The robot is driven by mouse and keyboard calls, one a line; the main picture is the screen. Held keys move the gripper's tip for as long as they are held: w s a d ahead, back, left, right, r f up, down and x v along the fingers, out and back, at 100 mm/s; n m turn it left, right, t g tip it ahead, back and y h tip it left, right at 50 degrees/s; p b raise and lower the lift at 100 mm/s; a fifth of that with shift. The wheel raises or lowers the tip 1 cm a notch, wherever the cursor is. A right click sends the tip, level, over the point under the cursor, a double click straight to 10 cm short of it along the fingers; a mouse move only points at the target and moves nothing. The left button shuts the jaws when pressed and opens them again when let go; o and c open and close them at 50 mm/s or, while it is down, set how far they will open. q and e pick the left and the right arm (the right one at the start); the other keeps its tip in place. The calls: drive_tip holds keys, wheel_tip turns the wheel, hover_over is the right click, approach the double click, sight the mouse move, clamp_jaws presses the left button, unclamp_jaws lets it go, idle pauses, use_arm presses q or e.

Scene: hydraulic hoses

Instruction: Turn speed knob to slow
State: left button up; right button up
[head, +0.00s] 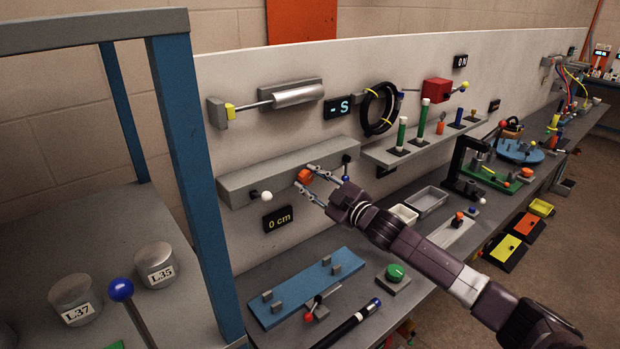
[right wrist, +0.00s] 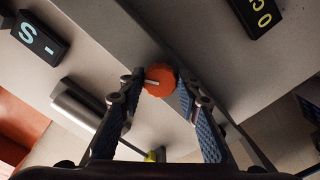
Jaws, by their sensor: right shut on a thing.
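The orange knob (head: 304,176) is on the front of a long grey box mounted on the white wall panel. In the right wrist view the knob (right wrist: 160,80) is round with ridged edges and carries a light pointer mark. My right gripper (head: 316,182) has its two fingers on either side of the knob. In the right wrist view my right gripper (right wrist: 157,92) is closed on it, with blue finger pads at its sides. A display (head: 338,107) above the box reads "- S". My left gripper is not in view.
A "0 cm" display (head: 278,218) hangs below. A blue plate (head: 290,290) and a green button (head: 394,272) are on the bench under my arm.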

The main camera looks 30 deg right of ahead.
drive_tip(key=shift+f, duration=0.1)
idle(0.5)
drive_tip(key=o, duration=1.2)
drive_tip(key=shift+c, duration=0.2)
drive_tip(key=shift+s, duration=0.1)
drive_tip(key=s+d, duration=0.1)
drive_tip(key=s, duration=1.1)
